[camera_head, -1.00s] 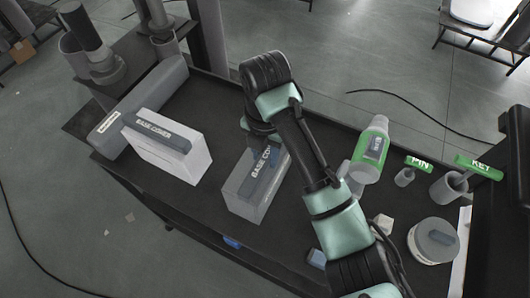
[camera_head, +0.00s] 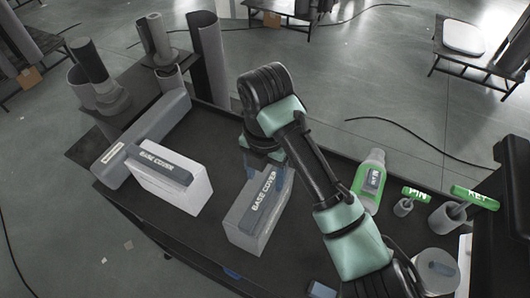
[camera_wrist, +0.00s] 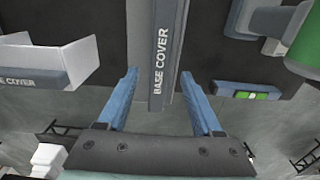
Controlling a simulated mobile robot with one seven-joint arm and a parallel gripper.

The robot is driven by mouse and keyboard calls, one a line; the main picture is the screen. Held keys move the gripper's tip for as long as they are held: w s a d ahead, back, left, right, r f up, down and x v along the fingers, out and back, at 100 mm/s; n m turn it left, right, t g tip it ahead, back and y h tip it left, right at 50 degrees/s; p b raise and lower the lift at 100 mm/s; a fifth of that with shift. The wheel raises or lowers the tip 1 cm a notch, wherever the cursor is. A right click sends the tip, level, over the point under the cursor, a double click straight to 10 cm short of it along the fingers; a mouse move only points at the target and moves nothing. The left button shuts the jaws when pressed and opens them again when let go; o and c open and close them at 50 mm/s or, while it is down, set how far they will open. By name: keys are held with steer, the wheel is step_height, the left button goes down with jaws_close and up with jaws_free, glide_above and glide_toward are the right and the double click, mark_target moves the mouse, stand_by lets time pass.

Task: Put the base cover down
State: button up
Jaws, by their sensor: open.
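A second base cover (camera_head: 159,164) lies on top of the left white box (camera_head: 180,193). My gripper (camera_head: 271,172) is at the far end of the right cover, partly hidden by my arm. In the wrist view my gripper (camera_wrist: 158,74) is open, its two blue fingers on either side of the right cover (camera_wrist: 161,60), with gaps visible. The left cover (camera_wrist: 30,80) also shows there. Finger height relative to the cover is unclear.
A green-labelled bottle (camera_head: 370,181), a PIN holder (camera_head: 404,207) and a KEY holder (camera_head: 450,215) stand at right. A long grey block (camera_head: 146,137) lies along the left edge. Dark bench surface (camera_head: 225,130) behind the boxes is clear.

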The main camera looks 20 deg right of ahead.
step_height(320, 180, up, 7)
steer(key=p, duration=0.1)
steer(key=w+a+r+m+t+y, duration=0.2)
steer(key=w+a+r+m+t, duration=0.2)
steer(key=w+a+r+t, duration=0.4)
steer(key=w+a+r+m+t+y, duration=0.25)
steer(key=w+a+r+t, duration=0.2)
steer(key=a+r, duration=0.65)
step_height(320, 180, up, 15)
steer(key=s+a+m+t, duration=0.2)
steer(key=m+t, duration=0.4)
steer(key=m, duration=0.1)
steer(key=s+d+r+m+t+h, duration=0.2)
steer(key=s+d+r+m+t, duration=0.1)
steer(key=s+r+m, duration=0.3)
steer(key=s+d+r+m+t+h, duration=0.2)
steer(key=s+d+r+m+t, duration=0.1)
steer(key=s+r+m+t, duration=0.3)
steer(key=s+r, duration=0.2)
steer(key=s, duration=0.1)
steer(key=shift+r, duration=0.4)
